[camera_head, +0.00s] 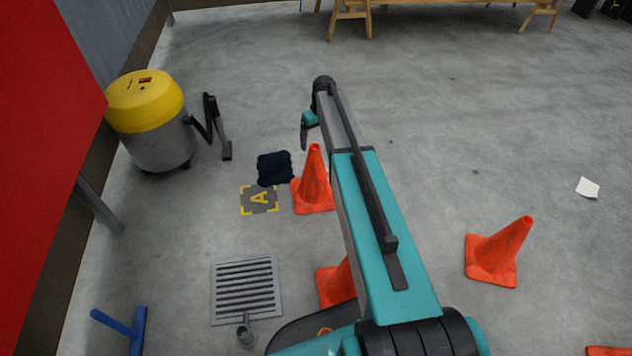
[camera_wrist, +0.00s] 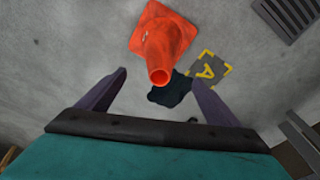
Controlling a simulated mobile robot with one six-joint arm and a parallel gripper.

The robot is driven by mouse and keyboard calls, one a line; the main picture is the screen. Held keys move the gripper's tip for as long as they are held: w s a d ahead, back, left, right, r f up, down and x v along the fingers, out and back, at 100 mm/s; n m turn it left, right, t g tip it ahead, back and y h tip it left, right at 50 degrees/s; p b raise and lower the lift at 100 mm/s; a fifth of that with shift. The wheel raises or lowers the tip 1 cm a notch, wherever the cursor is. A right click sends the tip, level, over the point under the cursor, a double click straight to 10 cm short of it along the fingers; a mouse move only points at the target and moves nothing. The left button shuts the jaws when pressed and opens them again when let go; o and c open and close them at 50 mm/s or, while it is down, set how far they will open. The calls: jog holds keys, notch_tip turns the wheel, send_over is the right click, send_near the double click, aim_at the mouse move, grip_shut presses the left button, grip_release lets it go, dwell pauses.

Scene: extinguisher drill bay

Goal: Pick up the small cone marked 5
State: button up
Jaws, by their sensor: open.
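Several small orange cones stand on the floor in the head view: one just beyond my arm's left side (camera_head: 313,188), one partly hidden behind my arm (camera_head: 333,285), one at the right (camera_head: 498,252), and one cut off at the lower right corner (camera_head: 607,351). I can read no number 5 on any. My gripper (camera_head: 304,132) is open and empty, near the first cone's tip. In the wrist view a cone (camera_wrist: 164,38) points its open tip toward me, and the tip appears between the two spread fingers (camera_wrist: 158,76). A small mark on its side is unreadable.
A yellow-topped vacuum (camera_head: 155,118) stands at the left. A dark cloth (camera_head: 274,168) lies by the floor mark A (camera_head: 259,199). A drain grate (camera_head: 245,288) and a blue tool (camera_head: 136,328) are lower left. White paper (camera_head: 588,188) lies right. The right-centre floor is mostly clear.

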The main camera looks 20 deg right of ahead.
aim_at(315, 150)
jog(key=shift+w+a, duration=0.15)
jog(key=shift+w, duration=0.35)
jog(key=shift+w+f+b, duration=0.2)
jog(key=shift+f+b, duration=0.2)
jog(key=shift+f, duration=1)
jog(key=shift+w+f+b, duration=0.2)
jog(key=shift+f+b, duration=0.25)
jog(key=shift+f, duration=1)
jog(key=shift+w+f+b, duration=0.2)
jog(key=shift+f+b, duration=0.2)
jog(key=shift+f, duration=1)
jog(key=shift+f, duration=0.1)
jog(key=shift+w+a+f+b, duration=0.15)
jog(key=shift+f+b, duration=0.5)
jog(key=shift+f, duration=0.6)
jog(key=shift+w+f+b, duration=0.1)
jog(key=shift+f+b, duration=0.55)
jog(key=shift+f, duration=0.6)
